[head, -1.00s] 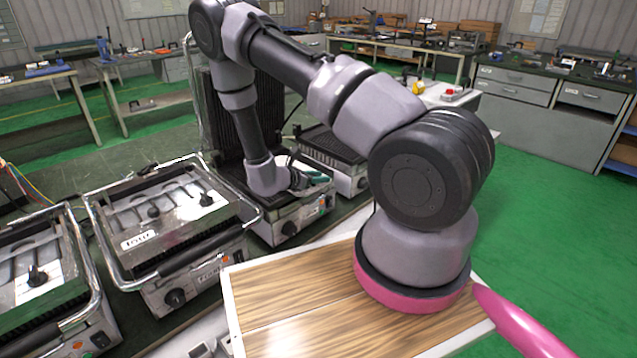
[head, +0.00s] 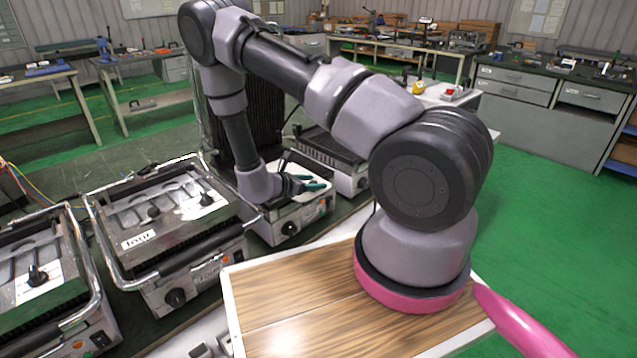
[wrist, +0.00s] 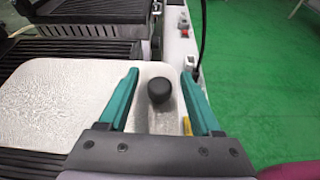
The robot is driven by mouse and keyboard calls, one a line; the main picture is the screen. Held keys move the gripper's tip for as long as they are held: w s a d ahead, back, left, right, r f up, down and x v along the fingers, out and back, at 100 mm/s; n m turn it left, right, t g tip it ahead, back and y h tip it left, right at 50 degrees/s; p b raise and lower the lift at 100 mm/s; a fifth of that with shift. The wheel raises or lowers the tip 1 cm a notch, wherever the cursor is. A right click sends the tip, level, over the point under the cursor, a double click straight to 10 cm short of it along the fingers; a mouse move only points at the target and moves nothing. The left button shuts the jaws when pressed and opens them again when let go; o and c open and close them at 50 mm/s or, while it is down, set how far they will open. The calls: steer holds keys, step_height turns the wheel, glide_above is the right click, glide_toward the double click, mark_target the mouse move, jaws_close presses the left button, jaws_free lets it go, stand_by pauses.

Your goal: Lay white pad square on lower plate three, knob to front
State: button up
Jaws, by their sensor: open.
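The white pad (wrist: 60,95) lies on a dark ribbed lower plate (wrist: 18,165) in the wrist view, with ribs showing along its near side. Its round black knob (wrist: 158,90) stands at the pad's right end. My gripper (wrist: 160,74) is open, one teal finger on each side of the knob, with gaps between. In the head view my gripper (head: 314,186) is over the front of the open grill (head: 290,222), and only a white sliver of the pad (head: 318,176) shows. My arm hides most of that plate. I cannot tell whether the pad is exactly square.
The raised ribbed lid (head: 262,115) stands behind my forearm. Another grill (head: 335,155) is just beyond, and two closed grills, one nearer (head: 160,225) and one at far left (head: 40,280), stand in the row. Green floor (wrist: 255,80) lies open to the right.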

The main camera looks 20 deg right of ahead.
steer(key=v, duration=0.8)
steer(key=shift+a, duration=0.35)
steer(key=w+a+r+m+t+y, duration=0.1)
steer(key=w+a+r+m+y, duration=0.2)
steer(key=r, duration=0.4)
steer(key=w+a+r+m+t+y, duration=0.1)
steer(key=w+r+m+y, duration=0.2)
steer(key=r+m, duration=0.25)
steer(key=w+a+r+m+t+y, duration=0.1)
steer(key=w+a+r+m+y, duration=0.2)
steer(key=r, duration=0.5)
step_height(320, 180, up, 11)
steer(key=s+m+y, duration=0.2)
steer(key=m+y, duration=0.2)
steer(key=s+d+r+m+y, duration=0.2)
steer(key=s+r+m+y, duration=0.15)
steer(key=s+r, duration=0.65)
steer(key=s+d+r+m+h, duration=0.1)
steer(key=s+d+m, duration=0.2)
steer(key=s, duration=0.6)
steer(key=s+d+r+m+g+h, duration=0.1)
steer(key=s+d+m, duration=0.2)
steer(key=s, duration=0.6)
steer(key=shift+s+d+r+m, duration=0.15)
steer(key=shift+s+m, duration=0.15)
steer(key=shift+m, duration=0.3)
steer(key=shift+o, duration=0.2)
steer(key=shift+w+r, duration=0.1)
